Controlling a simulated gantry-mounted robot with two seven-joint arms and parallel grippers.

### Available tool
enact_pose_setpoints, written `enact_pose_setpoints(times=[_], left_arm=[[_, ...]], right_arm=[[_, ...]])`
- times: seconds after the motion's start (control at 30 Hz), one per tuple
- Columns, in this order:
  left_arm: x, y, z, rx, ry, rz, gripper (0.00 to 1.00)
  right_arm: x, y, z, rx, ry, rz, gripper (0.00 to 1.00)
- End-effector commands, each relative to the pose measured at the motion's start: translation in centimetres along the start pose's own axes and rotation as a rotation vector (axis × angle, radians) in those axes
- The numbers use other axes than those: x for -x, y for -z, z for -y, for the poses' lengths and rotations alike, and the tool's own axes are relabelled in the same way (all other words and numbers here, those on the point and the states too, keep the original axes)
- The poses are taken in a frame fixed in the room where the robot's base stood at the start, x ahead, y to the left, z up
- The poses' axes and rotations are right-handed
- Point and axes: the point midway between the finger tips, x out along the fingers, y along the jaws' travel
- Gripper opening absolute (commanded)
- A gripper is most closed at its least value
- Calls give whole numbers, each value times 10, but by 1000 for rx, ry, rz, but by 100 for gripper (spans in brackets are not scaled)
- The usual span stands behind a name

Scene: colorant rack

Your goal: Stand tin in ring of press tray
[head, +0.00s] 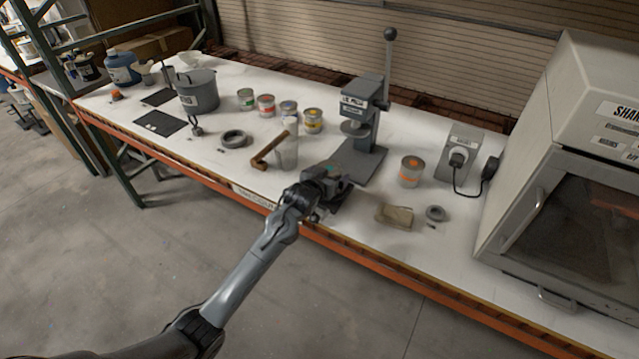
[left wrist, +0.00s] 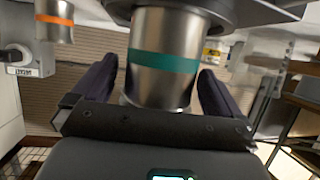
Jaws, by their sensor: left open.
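The tin (left wrist: 165,55) is silver with a teal band. It fills the middle of the left wrist view, which appears upside down, and looks upright. My left gripper (left wrist: 158,85) is open, with one dark finger on each side of the tin. A dark round rim, seemingly the press tray (left wrist: 250,14), lies at the tin's lower end. I cannot tell whether the tin sits fully inside the ring. In the head view my left gripper (head: 333,183) is at the front of the grey press (head: 365,105) and mostly hides the tin and tray. My right gripper is not in view.
An orange-banded tin (head: 411,171) and an outlet box (head: 460,155) stand right of the press. The shaker cabinet (head: 575,170) is at right.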

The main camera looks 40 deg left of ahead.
Motion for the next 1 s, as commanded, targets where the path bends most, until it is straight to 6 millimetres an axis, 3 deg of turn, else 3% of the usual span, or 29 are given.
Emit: enact_pose_setpoints(times=[0.5, 0.8, 0.9, 1.0], left_arm=[[85, 0, 0, 0, -1, -1, 100], [112, -2, -1, -1, -1, 3, 100], [120, -16, -7, -17, -12, 36, 100], [137, -53, -20, -58, -37, 122, 100]], right_arm=[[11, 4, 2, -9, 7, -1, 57], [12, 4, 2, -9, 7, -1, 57], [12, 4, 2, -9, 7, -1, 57], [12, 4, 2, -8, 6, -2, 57]])
